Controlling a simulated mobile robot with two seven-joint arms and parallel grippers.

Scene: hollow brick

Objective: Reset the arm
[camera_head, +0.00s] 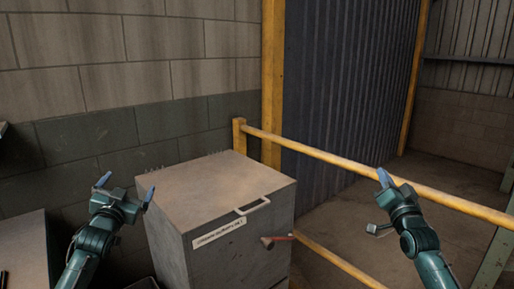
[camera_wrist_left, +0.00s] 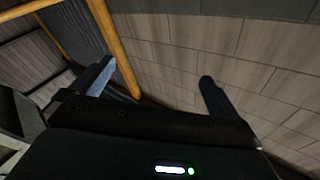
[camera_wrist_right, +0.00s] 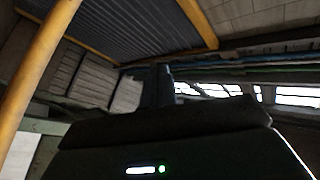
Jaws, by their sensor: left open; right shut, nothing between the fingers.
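My left gripper (camera_head: 126,186) is raised at the left of the head view, in front of the left side of a grey metal box. Its two blue fingers are spread wide with nothing between them. They also show apart in the left wrist view (camera_wrist_left: 155,88). My right gripper (camera_head: 384,178) is raised at the right, in front of the yellow rail. Its fingers are together and hold nothing. They show as one dark upright shape in the right wrist view (camera_wrist_right: 156,86).
A yellow rail (camera_head: 330,158) runs behind to the right. A block wall (camera_head: 160,60) stands behind.

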